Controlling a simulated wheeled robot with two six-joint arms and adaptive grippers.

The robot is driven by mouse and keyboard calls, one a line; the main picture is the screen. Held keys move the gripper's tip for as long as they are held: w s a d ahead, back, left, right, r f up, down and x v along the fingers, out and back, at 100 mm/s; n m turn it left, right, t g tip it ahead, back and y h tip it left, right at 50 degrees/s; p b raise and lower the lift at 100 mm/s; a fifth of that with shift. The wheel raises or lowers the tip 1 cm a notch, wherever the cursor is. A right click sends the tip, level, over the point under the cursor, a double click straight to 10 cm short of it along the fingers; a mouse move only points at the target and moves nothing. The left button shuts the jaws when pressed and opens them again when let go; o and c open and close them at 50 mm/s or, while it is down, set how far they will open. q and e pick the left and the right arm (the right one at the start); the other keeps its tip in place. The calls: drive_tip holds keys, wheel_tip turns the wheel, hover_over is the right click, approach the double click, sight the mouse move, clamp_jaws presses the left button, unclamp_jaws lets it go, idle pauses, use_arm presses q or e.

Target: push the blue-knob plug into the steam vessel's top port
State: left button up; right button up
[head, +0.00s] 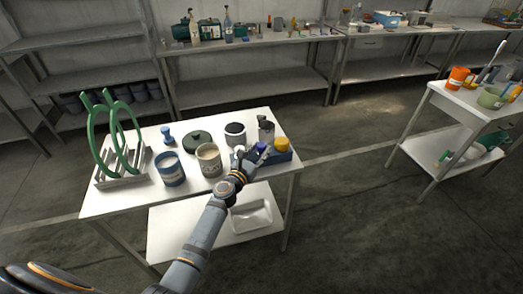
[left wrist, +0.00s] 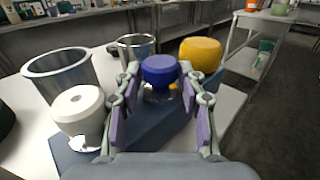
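The blue-knob plug (head: 261,147) stands upright in a blue holder (head: 283,157) at the table's right end, between a white knob (head: 239,149) and a yellow knob (head: 282,144). My left gripper (head: 251,158) is at the holder. In the left wrist view, the blue knob (left wrist: 160,69) shows ahead, between the spread purple-padded fingers (left wrist: 160,115). Gaps show on both sides of it. Its lower part is partly hidden. A white vessel with a dark top (head: 235,134) and a grey metal vessel (head: 266,130) stand behind; I cannot tell which is the steam vessel. My right gripper is out of view.
A blue cup (head: 169,171), a beige cup (head: 208,161), a green lid (head: 198,138) and a small blue item (head: 167,136) crowd the white table (head: 128,200). Green rings (head: 112,135) stand in a rack at left. A white tray (head: 250,215) lies on the lower shelf.

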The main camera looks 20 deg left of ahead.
use_arm(q)
clamp_jaws()
drive_tip(key=shift+r, duration=0.15)
